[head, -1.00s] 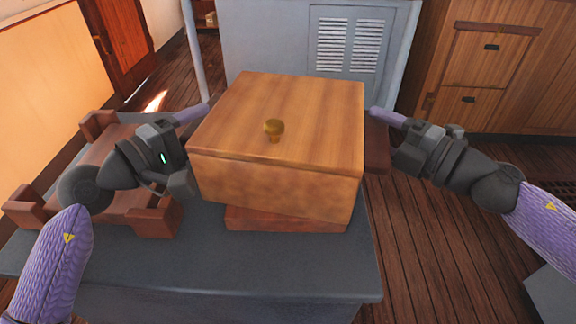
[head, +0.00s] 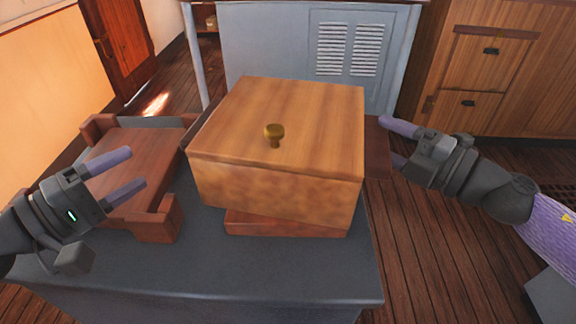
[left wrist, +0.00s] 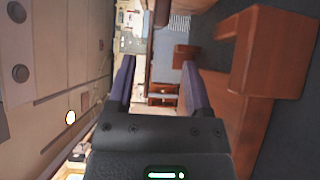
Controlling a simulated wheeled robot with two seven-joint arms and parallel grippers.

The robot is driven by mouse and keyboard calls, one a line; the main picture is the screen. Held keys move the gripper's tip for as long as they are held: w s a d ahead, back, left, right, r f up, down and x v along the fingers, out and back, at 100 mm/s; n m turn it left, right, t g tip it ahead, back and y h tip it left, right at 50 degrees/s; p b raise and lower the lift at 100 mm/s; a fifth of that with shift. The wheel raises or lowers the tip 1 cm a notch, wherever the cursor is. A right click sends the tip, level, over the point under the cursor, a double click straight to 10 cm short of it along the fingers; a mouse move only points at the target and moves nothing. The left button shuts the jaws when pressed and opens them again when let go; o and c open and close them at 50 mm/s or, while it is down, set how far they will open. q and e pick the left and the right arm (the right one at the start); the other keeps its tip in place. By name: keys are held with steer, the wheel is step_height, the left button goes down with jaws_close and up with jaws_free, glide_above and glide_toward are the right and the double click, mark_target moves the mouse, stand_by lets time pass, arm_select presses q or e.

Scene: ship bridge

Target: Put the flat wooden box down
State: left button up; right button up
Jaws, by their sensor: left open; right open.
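The flat wooden box (head: 275,180), light brown with a brass knob (head: 274,134) on its lid, rests on a darker reddish-brown wooden piece (head: 285,222) on the grey table (head: 260,275). It sits slightly turned relative to that piece. My left gripper (head: 137,170) is open and empty, left of the box and apart from it, above a wooden tray. In the left wrist view its two purple fingers (left wrist: 158,85) are spread with nothing between them. My right gripper (head: 388,140) is open and empty, just right of the box, with a gap to its side.
The reddish-brown wooden tray (head: 160,218) with raised corners stands left of the box; it also shows in the left wrist view (left wrist: 270,60). The table's front strip is clear. A grey vented cabinet (head: 270,45) stands behind, and wooden drawers (head: 480,75) are at the back right.

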steer(key=v, duration=1)
steer(key=shift+d, duration=0.15)
steer(key=shift+s, duration=0.2)
